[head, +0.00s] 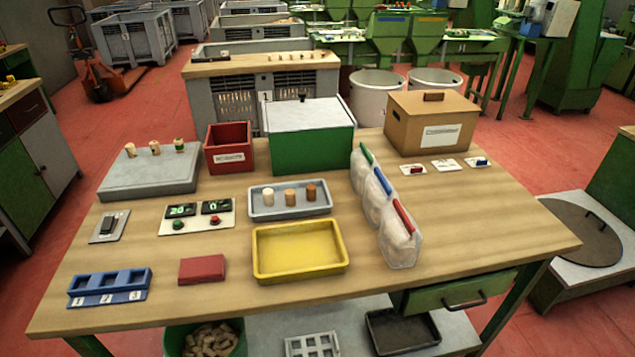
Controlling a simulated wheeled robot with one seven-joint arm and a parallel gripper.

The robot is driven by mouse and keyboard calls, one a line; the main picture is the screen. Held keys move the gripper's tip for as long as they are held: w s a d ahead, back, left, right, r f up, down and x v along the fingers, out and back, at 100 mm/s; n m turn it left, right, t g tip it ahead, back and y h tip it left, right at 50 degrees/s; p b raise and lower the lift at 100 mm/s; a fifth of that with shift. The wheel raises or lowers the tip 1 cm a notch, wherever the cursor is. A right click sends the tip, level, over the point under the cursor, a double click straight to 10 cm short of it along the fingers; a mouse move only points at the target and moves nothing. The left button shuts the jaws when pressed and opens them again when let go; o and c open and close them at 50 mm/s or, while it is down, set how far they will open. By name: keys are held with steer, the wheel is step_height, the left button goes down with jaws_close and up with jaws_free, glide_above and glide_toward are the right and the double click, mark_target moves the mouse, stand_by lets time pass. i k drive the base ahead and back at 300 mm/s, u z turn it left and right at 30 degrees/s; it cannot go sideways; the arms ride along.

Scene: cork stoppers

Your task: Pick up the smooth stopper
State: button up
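Three stoppers stand upright in a shallow grey tray (258,214) near the middle of the table. The left one is pale cream (268,197), the middle one is tan (290,196), and the right one is darker brown (311,191). Three more stoppers stand on a grey slab at the back left: a left one (130,150), a middle one (154,148) and one with green on it (179,145). Surface texture is too small to tell, so I cannot say which stopper is smooth. My gripper is not in view.
A yellow tray (300,275) lies in front of the grey tray. A row of clear bags (397,243) stands to its right. A green box (312,150), a red bin (229,160) and a cardboard box (432,127) stand behind. The table's right front is clear.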

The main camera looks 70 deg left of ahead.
mark_target(268, 193)
steer(key=u, duration=2.7)
